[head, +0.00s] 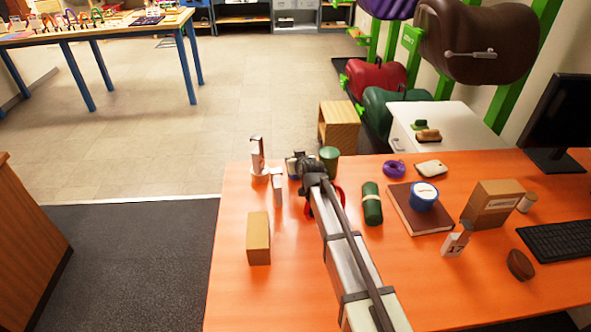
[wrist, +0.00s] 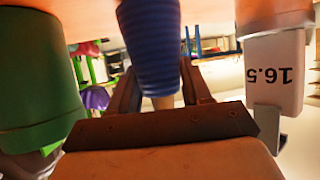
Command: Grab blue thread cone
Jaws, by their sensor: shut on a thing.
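The blue thread cone (wrist: 150,45) shows in the wrist view, ribbed and dark blue, with a pale tip below the thread. The wrist picture looks upside down, with the orange table along its top. My gripper (wrist: 158,76) is shut on the cone, one finger on each side. In the head view my gripper (head: 303,164) is over the far left part of the orange table (head: 310,285). I cannot tell whether the cone still touches the table.
A green container (head: 329,160) and a white tag piece marked 16.5 (wrist: 275,72) stand close on either side of my gripper. A tan box (head: 258,238), green roll (head: 371,203) and brown book (head: 408,222) lie nearer. The front left tabletop is clear.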

